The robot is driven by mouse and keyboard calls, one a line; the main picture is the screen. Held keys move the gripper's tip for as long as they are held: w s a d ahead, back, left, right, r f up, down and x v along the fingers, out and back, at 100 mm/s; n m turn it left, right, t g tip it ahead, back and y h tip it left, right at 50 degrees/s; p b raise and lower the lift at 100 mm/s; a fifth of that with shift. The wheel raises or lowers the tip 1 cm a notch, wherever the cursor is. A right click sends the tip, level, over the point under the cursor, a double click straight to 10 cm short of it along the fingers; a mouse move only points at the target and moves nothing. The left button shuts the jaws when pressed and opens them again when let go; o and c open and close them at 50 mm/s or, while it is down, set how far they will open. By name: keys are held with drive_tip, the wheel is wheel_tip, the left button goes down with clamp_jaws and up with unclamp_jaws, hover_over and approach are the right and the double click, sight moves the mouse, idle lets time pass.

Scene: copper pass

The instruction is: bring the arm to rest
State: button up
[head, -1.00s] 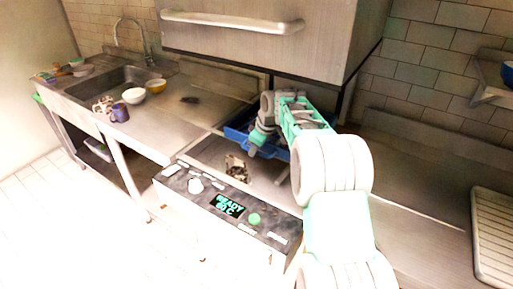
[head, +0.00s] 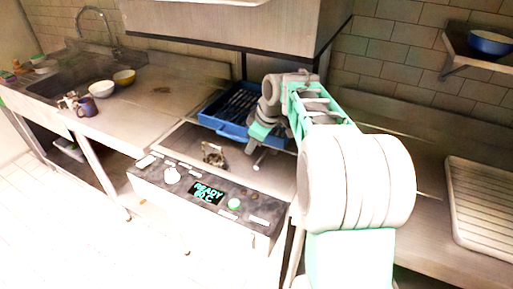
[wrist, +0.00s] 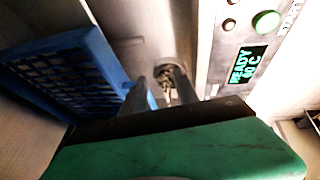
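My gripper (head: 256,163) hangs over the machine's front deck, just in front of the blue rack. In the wrist view its two dark fingers (wrist: 160,92) stand apart, so it is open and looks empty. A small dark metal piece (head: 213,155) lies on the deck to the left of the gripper. It also shows in the wrist view (wrist: 166,75), beyond the fingertips and seemingly apart from them. My arm reaches in from the lower right, bent at the elbow.
The blue rack (head: 220,127) lies under the raised hood (head: 215,35). The control panel (head: 160,181) reads READY. Bowls (head: 101,89) and a mug (head: 87,107) stand left, by the sink (head: 75,82). A ribbed tray (head: 480,205) lies right; a shelf with a blue bowl (head: 490,43) hangs above.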

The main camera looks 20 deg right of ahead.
drive_tip(key=shift+s+d, duration=0.15)
drive_tip(key=shift+s, duration=0.45)
drive_tip(key=s+a+f+m, duration=0.1)
drive_tip(key=s+a+m, duration=0.1)
drive_tip(key=s, duration=0.5)
drive_tip(key=s+a+f+m+g+h+p, duration=0.1)
drive_tip(key=s+a+m, duration=0.2)
drive_tip(key=s+a, duration=0.2)
drive_tip(key=s+a+m, duration=0.3)
drive_tip(key=s+a, duration=0.1)
drive_tip(key=s, duration=0.6)
drive_tip(key=shift+a+f+g, duration=0.25)
drive_tip(key=shift+f+g, duration=0.05)
drive_tip(key=shift+f, duration=0.1)
drive_tip(key=shift+f+m, duration=0.1)
drive_tip(key=shift+m, duration=0.2)
